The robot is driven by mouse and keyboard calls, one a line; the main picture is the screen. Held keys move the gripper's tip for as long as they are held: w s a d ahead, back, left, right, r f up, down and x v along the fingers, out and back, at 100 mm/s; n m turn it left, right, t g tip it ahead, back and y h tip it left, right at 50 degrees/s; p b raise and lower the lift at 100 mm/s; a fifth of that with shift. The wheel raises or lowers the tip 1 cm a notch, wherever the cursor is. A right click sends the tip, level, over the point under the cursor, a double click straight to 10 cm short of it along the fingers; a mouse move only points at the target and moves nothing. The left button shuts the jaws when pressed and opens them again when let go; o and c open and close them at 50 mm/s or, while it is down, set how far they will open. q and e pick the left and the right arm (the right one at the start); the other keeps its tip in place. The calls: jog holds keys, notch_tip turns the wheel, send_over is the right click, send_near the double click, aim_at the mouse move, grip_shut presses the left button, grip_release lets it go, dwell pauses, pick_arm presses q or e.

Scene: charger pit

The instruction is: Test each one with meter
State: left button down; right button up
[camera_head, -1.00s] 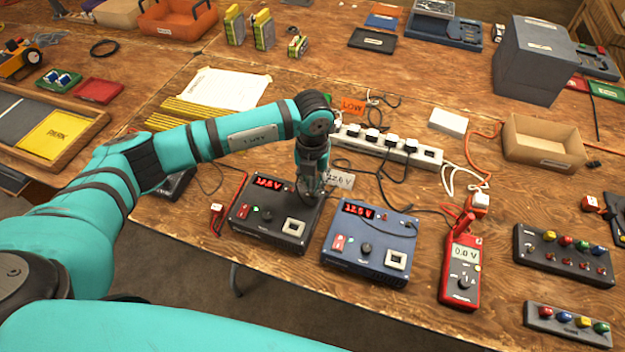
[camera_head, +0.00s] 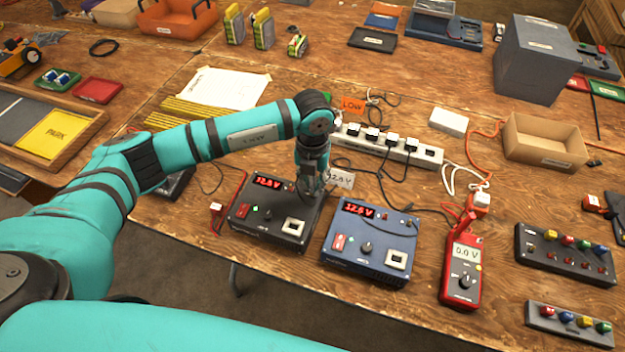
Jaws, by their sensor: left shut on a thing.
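The red meter (camera_head: 462,270) lies at the right front of the bench and reads 0.0 V. A black charger box (camera_head: 272,222) and a blue charger box (camera_head: 368,245) stand side by side, each with a lit red display. My left gripper (camera_head: 308,192) points down at the rear right edge of the black charger. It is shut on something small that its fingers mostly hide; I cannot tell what. My right gripper is not in view.
A white power strip (camera_head: 395,145) with several plugs runs behind the chargers. An orange LOW card (camera_head: 353,105) stands behind it. Several packs (camera_head: 262,30) stand at the back. Two knobbed panels (camera_head: 566,250) and an open cardboard box (camera_head: 545,143) are at right. Cables cross the bench.

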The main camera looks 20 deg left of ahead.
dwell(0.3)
pick_arm(q)
jog(key=c, duration=1.3)
grip_release()
jog(key=shift+o, duration=0.5)
jog(key=shift+f, duration=0.1)
jog(key=shift+o, duration=1.2)
jog(key=shift+r+p, duration=2.3)
jog(key=shift+r, duration=1.5)
